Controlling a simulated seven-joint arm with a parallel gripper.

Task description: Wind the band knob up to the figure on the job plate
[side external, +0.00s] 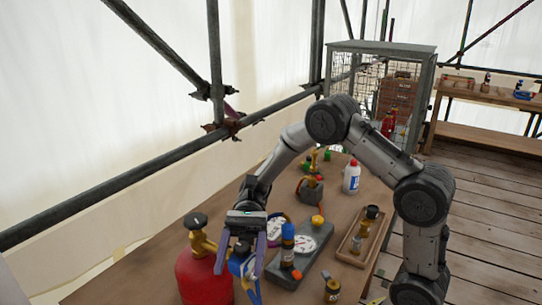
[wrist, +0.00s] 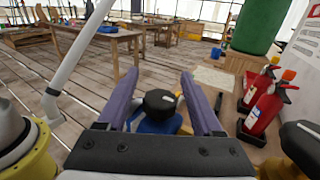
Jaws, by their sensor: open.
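My gripper (side external: 239,274) points down at the near end of the bench, its two purple fingers apart. It also shows in the wrist view (wrist: 158,85), with a round black knob (wrist: 160,101) on a blue body (wrist: 158,124) between the fingers. Gaps show on both sides of the knob, so the fingers do not grip it. In the side view the blue body (side external: 238,264) is partly hidden by the fingers. I cannot tell whether this is the band knob. No figure on a job plate can be read in either view.
A red cylinder (side external: 202,278) with a black-topped brass valve stands just left of my gripper. A grey panel (side external: 318,243) with a blue canister and gauge lies to the right. A wooden tray (side external: 352,252) and white bottle (side external: 351,177) stand farther off. Red extinguishers (wrist: 262,108) show in the wrist view.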

